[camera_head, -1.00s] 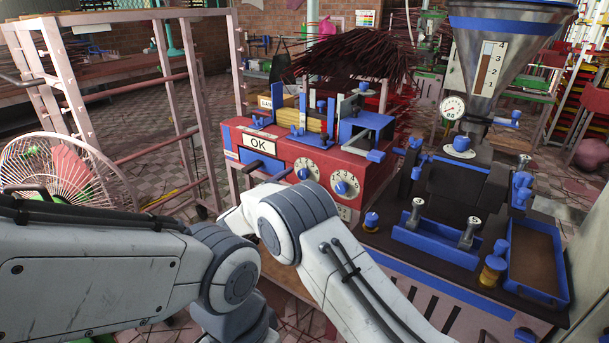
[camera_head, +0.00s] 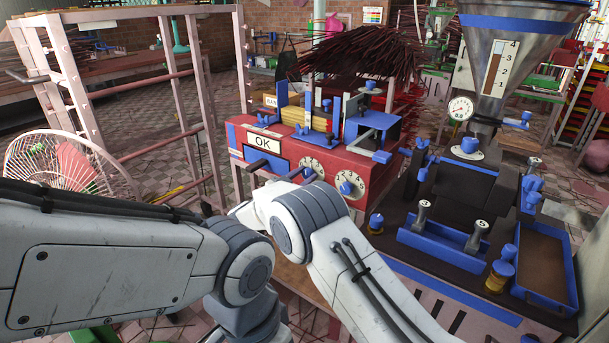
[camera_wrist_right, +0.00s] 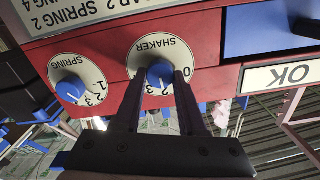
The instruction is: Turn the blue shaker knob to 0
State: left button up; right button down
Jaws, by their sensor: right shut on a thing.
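The blue shaker knob (camera_wrist_right: 160,72) sits on a white dial (camera_wrist_right: 161,62) marked SHAKER, which appears upside down in the right wrist view. My right gripper (camera_wrist_right: 160,76) is shut on this knob, with one dark finger on each side. The fingers hide part of the dial; a 0 shows near its right edge. I cannot tell where the knob points. In the head view the shaker dial (camera_head: 312,164) is on the red machine's front, partly behind my right wrist. My left gripper is not in view.
The spring dial (camera_wrist_right: 77,78) with its blue knob is beside the shaker dial. A blue panel (camera_wrist_right: 268,32) and an OK plate (camera_wrist_right: 290,75) are on the other side. A dark-topped machine (camera_head: 455,195) stands close on the right, and a wire fan (camera_head: 62,168) on the left.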

jog(key=n+p, duration=0.2)
jog(key=p, duration=0.1)
jog(key=shift+a+r+n, duration=0.1)
jog(key=shift+r+n, duration=0.15)
jog(key=shift+n, duration=0.05)
jog(key=n+p, duration=0.2)
jog(key=shift+f+n, duration=0.1)
jog(key=shift+n, duration=0.3)
jog(key=n+p, duration=0.1)
jog(key=n, duration=0.2)
jog(key=shift+w+a+f+n+p, duration=0.1)
jog(key=shift+n+p, duration=0.2)
jog(key=shift+p, duration=0.05)
jog(key=shift+f+n+p, duration=0.15)
jog(key=shift+n+p, duration=0.35)
jog(key=shift+n, duration=1.8)
jog(key=shift+a, duration=0.1)
jog(key=shift+c, duration=2.4)
grip_release()
